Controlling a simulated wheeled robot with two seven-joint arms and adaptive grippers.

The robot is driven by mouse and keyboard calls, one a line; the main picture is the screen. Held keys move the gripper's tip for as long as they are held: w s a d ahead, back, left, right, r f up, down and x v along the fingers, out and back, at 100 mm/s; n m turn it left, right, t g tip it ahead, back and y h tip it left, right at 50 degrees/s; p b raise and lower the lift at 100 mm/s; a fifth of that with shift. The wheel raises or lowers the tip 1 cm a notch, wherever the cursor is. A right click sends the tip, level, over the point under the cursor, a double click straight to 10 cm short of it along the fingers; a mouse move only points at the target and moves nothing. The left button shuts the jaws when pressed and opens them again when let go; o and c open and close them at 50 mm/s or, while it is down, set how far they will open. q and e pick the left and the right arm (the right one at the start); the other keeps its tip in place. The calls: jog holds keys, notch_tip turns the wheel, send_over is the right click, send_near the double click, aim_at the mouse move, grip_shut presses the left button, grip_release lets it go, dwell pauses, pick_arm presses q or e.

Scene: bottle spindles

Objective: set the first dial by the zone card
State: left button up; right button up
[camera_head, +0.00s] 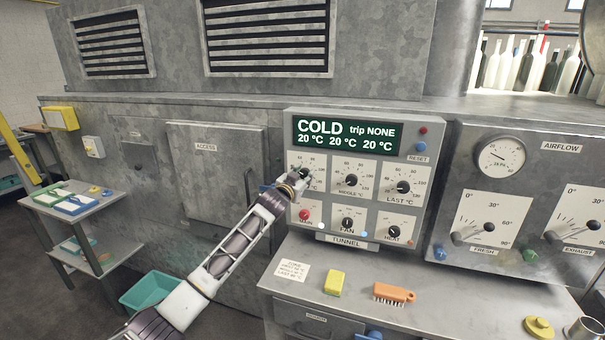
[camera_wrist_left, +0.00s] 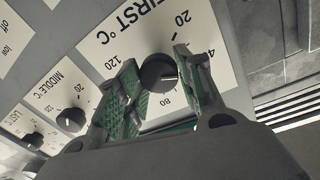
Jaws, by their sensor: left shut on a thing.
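The first dial (camera_wrist_left: 158,76) is a round black knob on a white plate marked FIRST °C, on the grey control panel (camera_head: 432,150). The knob's exact setting is not clear. The zone card (camera_head: 292,270) is a white card lying on the bench at the left; its figures are too small to read surely. My right gripper is not in view.
The display (camera_head: 347,133) reads COLD, trip NONE, 20 °C three times. The middle dial (camera_head: 351,180) and last dial (camera_head: 403,187) sit to the right. The main, fan and heat knobs are below. A yellow block (camera_head: 334,283) and orange brush (camera_head: 393,293) lie on the bench.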

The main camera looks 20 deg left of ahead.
pick_arm(q)
jog(key=shift+r+m+p, duration=0.15)
jog(key=shift+m+p, duration=0.5)
jog(key=shift+m, duration=0.05)
jog(key=shift+m+p, duration=0.5)
jog(key=shift+m, duration=0.1)
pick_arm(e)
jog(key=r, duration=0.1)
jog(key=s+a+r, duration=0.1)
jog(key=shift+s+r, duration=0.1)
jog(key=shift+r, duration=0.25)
pick_arm(q)
jog(key=o, duration=1)
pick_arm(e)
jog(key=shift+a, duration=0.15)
